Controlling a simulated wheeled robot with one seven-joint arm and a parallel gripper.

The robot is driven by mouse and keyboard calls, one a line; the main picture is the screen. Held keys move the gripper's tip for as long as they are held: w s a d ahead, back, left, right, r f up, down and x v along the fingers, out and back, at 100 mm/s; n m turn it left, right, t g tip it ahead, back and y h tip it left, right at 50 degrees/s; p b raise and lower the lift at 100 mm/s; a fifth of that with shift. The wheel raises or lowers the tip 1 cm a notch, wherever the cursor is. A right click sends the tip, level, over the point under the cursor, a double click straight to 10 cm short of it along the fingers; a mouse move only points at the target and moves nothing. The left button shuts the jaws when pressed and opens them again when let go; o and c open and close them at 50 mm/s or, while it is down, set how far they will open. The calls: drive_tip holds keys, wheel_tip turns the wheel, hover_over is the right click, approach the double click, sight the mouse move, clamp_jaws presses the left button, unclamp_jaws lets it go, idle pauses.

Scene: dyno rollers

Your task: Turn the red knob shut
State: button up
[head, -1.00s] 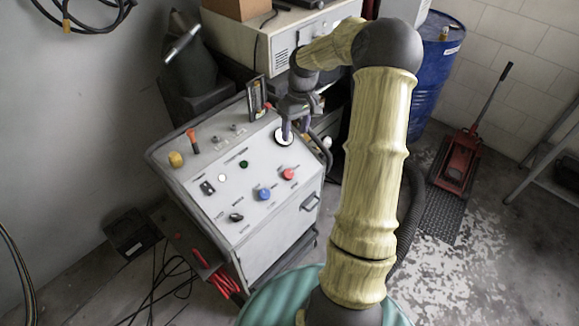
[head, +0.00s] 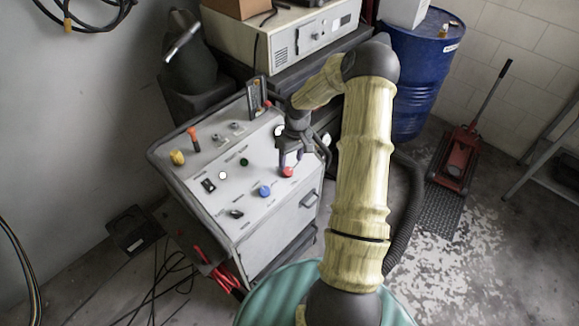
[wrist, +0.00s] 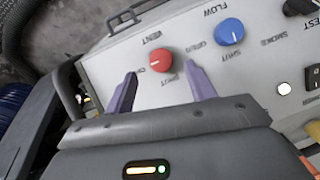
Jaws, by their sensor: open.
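The red knob (head: 287,172) is on the sloped top panel of the grey control cabinet (head: 262,212), near its right edge. In the wrist view the red knob (wrist: 162,59) lies just beyond and between the fingertips, with a pale pointer mark on its face and lettering around it. My gripper (head: 290,160) is over the knob in the head view. In the wrist view my gripper (wrist: 160,76) shows two purple fingers spread apart, with nothing between them. I cannot tell how high the fingertips are above the panel.
A blue knob (head: 264,191) sits left of the red one. A black switch (head: 236,213), a yellow knob (head: 177,157) and an orange-handled lever (head: 193,138) are also on the panel. A blue barrel (head: 418,80) stands behind.

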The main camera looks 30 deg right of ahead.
sight(289, 170)
drive_tip(key=shift+a+f+p, duration=0.15)
drive_tip(key=shift+f, duration=1.05)
drive_tip(key=shift+a+f+p, duration=0.15)
drive_tip(key=shift+f, duration=1)
drive_tip(key=c, duration=1)
drive_tip(key=shift+o, duration=0.2)
